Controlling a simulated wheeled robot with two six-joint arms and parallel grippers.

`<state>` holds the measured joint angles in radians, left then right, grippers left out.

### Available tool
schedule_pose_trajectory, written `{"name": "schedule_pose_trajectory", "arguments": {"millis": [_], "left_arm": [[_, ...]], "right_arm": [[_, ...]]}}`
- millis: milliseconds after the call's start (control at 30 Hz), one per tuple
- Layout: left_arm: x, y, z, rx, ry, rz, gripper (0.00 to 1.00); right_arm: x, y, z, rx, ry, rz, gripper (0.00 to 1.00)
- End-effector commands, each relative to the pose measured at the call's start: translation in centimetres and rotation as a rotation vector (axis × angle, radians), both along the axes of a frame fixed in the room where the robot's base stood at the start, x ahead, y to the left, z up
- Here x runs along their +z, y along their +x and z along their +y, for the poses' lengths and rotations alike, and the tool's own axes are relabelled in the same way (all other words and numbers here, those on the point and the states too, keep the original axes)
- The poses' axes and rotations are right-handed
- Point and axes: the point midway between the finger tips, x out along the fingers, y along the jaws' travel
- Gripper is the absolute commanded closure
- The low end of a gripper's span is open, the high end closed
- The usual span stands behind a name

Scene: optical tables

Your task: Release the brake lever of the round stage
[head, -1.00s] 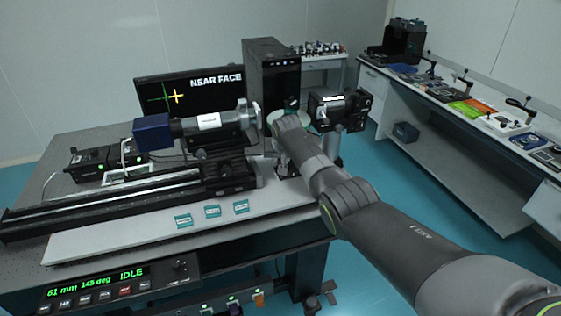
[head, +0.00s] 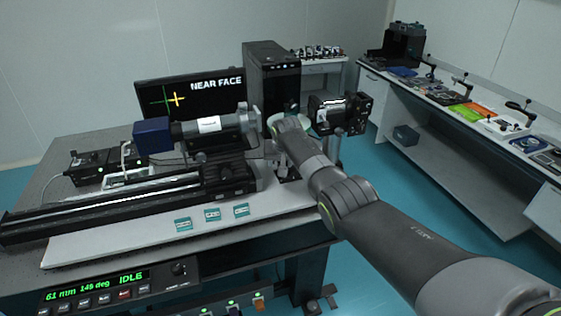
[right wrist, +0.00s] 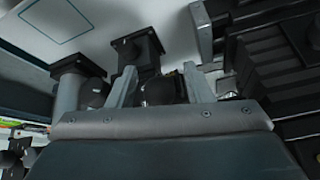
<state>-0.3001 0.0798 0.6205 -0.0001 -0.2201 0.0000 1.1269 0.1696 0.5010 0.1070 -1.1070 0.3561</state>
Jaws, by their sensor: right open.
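My right gripper (right wrist: 162,88) is open in the right wrist view, its two fingers apart. A dark rounded part (right wrist: 163,92) shows between and beyond the fingers; I cannot tell whether it is the brake lever. In the head view my right forearm reaches over the table and its wrist hides the fingertips. A pale round disc (head: 274,121) shows partly behind that wrist; I cannot tell whether it belongs to the round stage. No brake lever can be made out clearly. My left gripper is not in view.
A black boxy device on a post (head: 338,112) stands just right of my wrist. A blue-ended cylinder (head: 205,126) lies left, above a long black rail (head: 110,201). Dark post mounts (right wrist: 137,48) crowd the fingers.

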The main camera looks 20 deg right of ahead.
Motion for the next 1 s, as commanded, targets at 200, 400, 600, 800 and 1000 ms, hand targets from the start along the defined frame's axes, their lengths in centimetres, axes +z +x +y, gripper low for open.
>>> {"name": "schedule_pose_trajectory", "arguments": {"millis": [200, 400, 600, 800, 1000], "left_arm": [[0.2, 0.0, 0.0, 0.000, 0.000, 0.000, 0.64], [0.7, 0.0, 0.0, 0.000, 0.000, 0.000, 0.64], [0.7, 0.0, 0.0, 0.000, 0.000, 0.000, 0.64], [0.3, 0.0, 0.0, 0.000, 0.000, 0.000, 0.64], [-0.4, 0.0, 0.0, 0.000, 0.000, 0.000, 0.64]], "right_arm": [[0.5, -0.2, 0.1, 0.000, 0.001, -0.001, 0.54], [1.9, -0.9, 0.1, 0.001, 0.000, -0.001, 0.54], [3.5, -1.9, 0.3, 0.000, 0.000, -0.003, 0.54], [5.5, -3.1, 0.4, 0.000, 0.000, -0.004, 0.54], [8.0, -4.5, 0.5, 0.000, 0.000, -0.005, 0.54]]}}
